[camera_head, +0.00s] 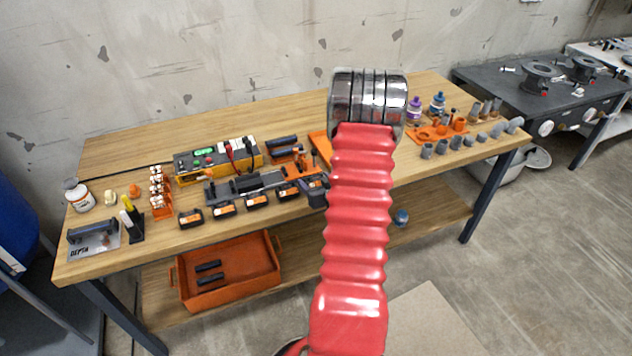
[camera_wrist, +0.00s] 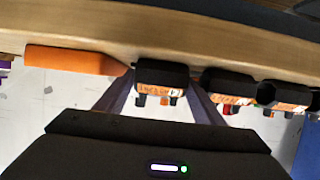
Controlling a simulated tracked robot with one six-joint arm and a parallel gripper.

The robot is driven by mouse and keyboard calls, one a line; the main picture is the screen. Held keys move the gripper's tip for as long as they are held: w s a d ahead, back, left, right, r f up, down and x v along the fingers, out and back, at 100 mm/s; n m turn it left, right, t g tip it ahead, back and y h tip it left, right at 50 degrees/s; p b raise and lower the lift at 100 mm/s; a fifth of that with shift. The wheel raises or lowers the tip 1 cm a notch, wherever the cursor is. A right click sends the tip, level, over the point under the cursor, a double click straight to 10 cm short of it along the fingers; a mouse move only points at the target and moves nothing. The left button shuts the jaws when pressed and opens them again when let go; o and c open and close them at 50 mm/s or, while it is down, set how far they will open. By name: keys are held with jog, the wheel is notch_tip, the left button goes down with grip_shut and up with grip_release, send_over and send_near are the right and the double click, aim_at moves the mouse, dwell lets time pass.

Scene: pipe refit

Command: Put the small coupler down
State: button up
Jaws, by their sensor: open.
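Several grey pipe fittings (camera_head: 455,143) stand in a row at the right end of the workbench, by an orange holder (camera_head: 428,134). I cannot tell which of them, if any, is the small coupler. My gripper (camera_wrist: 156,88) shows in the wrist view as two dark fingers spread apart, with no coupler between them. A black block with an orange label (camera_wrist: 160,76) appears between the fingers, in line with the bench edge; I cannot tell how far beyond them it is. In the head view my red ribbed arm hides part of the bench middle.
The wooden workbench (camera_head: 120,152) holds a yellow-black device (camera_head: 218,160), black-orange blocks (camera_head: 224,209) along its front, and a white jar (camera_head: 80,197). An orange bin (camera_head: 230,287) sits on the lower shelf. The back left bench top is clear. A dark table (camera_head: 505,82) stands right.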

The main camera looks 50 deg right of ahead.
jog(key=shift+r, duration=0.1)
jog(key=v, duration=1.2)
jog(key=shift+r, duration=0.1)
dwell(0.5)
jog(key=w+a+r+n+g+y, duration=0.1)
jog(key=w+a+r+n+g, duration=0.1)
jog(key=w+a+r, duration=0.45)
jog(key=w+a+r+n+g+y, duration=0.1)
jog(key=w+a+r, duration=0.2)
jog(key=a+r, duration=0.65)
jog(key=s+a+r+n+g+y, duration=0.1)
jog(key=s+a, duration=0.3)
jog(key=a, duration=0.5)
jog(key=s+a+r+n+g+y, duration=0.1)
jog(key=s+a+r+y, duration=0.1)
jog(key=s+a, duration=0.3)
jog(key=s+a+r+n+g+y, duration=0.1)
jog(key=s+a+r+y, duration=0.1)
jog(key=a, duration=1.1)
jog(key=s+r, duration=0.1)
jog(key=s, duration=0.1)
jog(key=shift+s+a, duration=0.35)
jog(key=shift+s, duration=0.05)
